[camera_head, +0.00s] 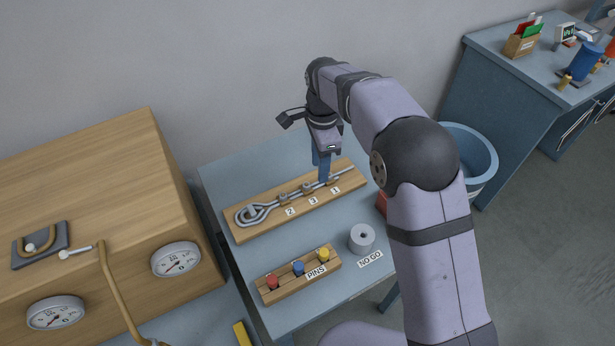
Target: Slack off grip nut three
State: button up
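A wooden board (240,231) on the blue table carries a grey wire rope (254,213) with a looped eye at its left end. Several small grips sit along the rope, with labels 2, 3 and 1 from left to right. The grip by label 3 (307,188) is the middle one. My gripper (323,178) points down with its blue fingers at the rope, just right of that grip and close to the grip by label 1 (333,180). Whether the fingers touch a nut, or are open or shut, I cannot tell. The individual nuts are too small to make out.
In front, a wooden pin rack (298,276) holds red, blue and yellow pins. A grey cylinder (362,238) stands by a NO GO label. A large wooden box (95,200) with gauges is at left. A blue bin (470,150) is behind my arm.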

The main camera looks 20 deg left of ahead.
aim_at(308, 184)
jog(key=a+m, duration=0.1)
jog(key=a, duration=0.2)
jog(key=shift+a+f, duration=0.15)
jog(key=shift+f, duration=0.05)
jog(key=shift+f+p, duration=1.3)
jog(key=shift+f, duration=2.35)
grip_shut()
